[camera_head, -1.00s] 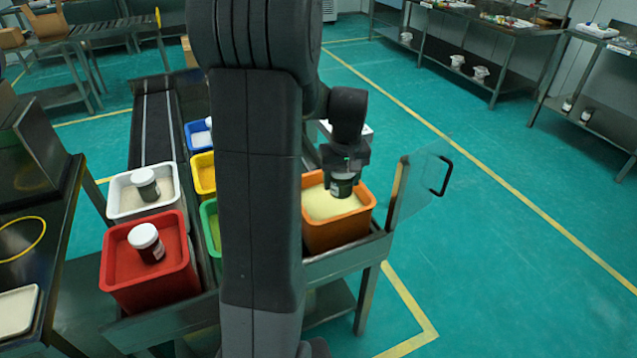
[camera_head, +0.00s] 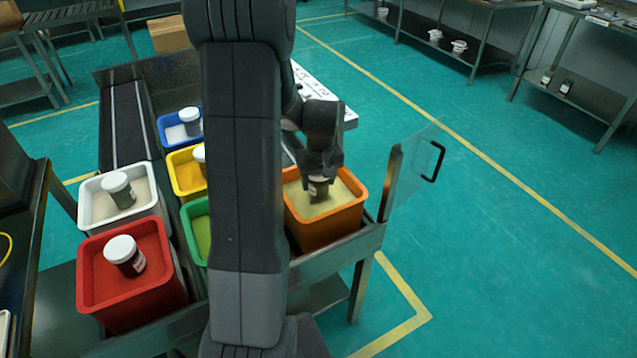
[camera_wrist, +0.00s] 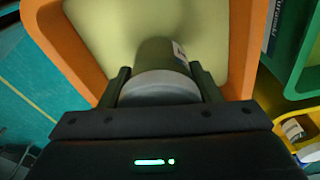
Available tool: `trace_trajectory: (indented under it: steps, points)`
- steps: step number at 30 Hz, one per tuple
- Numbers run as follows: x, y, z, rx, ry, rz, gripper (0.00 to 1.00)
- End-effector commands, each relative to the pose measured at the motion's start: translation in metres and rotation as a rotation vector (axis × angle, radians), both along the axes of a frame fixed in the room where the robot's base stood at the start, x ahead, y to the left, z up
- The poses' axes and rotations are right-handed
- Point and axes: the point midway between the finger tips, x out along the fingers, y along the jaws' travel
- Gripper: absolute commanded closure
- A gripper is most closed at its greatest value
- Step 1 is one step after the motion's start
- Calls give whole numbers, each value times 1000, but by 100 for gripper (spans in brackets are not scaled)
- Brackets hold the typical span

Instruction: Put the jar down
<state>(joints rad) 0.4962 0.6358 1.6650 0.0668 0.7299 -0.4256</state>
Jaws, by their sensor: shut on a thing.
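The jar (camera_head: 319,190) is dark with a pale label, and it is inside the orange bin (camera_head: 329,234), over the pale yellow contents. In the wrist view the jar (camera_wrist: 160,60) shows a dark green body and a grey-white lid between the two fingers. My gripper (camera_wrist: 160,88) is shut on the jar at its lid end. In the head view my gripper (camera_head: 318,176) points down into the bin, and the jar looks upright. I cannot tell whether the jar's base touches the yellow contents.
Red (camera_head: 165,298), white (camera_head: 85,212), green (camera_head: 190,214), yellow (camera_head: 174,175) and blue (camera_head: 165,131) bins stand to the left, several holding white-lidded jars. A clear panel with a black handle (camera_head: 434,161) stands right of the orange bin. Green floor lies open further right.

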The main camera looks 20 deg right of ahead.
Motion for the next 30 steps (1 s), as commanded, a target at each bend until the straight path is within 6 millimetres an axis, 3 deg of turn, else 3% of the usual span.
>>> trace_trajectory:
  steps: [3,13,14,17,26,30]
  points:
    - [0,0,-13,1,1,0,68]
    - [0,0,-17,0,0,0,68]
    - [0,0,-16,0,0,0,39]
    - [0,0,-15,0,0,0,21]
    - [0,0,-14,0,0,0,21]
    - [0,0,-3,-2,-4,0,21]
